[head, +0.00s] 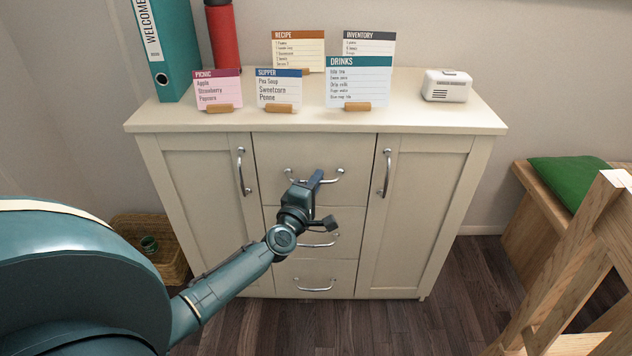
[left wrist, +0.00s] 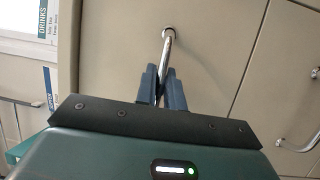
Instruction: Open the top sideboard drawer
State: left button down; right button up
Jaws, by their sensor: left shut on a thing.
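The cream sideboard (head: 420,122) stands against the wall with a column of three drawers between two doors. The top drawer (head: 285,150) looks flush with the front. Its curved metal handle (head: 333,177) shows on both sides of my left gripper (head: 316,178). In the left wrist view the two blue fingers (left wrist: 162,90) are closed around the handle bar (left wrist: 167,50). The gripper hides the middle of the handle in the head view. My right gripper is in neither view.
Several cards (head: 359,85), a teal binder (head: 163,50), a red bottle (head: 222,38) and a small white box (head: 447,86) stand on the sideboard top. A wicker basket (head: 150,262) is at left, a wooden bench with a green cushion (head: 567,178) at right. Floor shows in front.

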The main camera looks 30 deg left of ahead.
pick_arm(q)
jog(key=s+d+p, duration=0.3)
jog(key=s+d, duration=0.2)
jog(key=s, duration=0.4)
jog(key=s+d+p, duration=0.3)
jog(key=s+d, duration=0.3)
jog(key=s, duration=0.3)
jog(key=shift+s, duration=0.15)
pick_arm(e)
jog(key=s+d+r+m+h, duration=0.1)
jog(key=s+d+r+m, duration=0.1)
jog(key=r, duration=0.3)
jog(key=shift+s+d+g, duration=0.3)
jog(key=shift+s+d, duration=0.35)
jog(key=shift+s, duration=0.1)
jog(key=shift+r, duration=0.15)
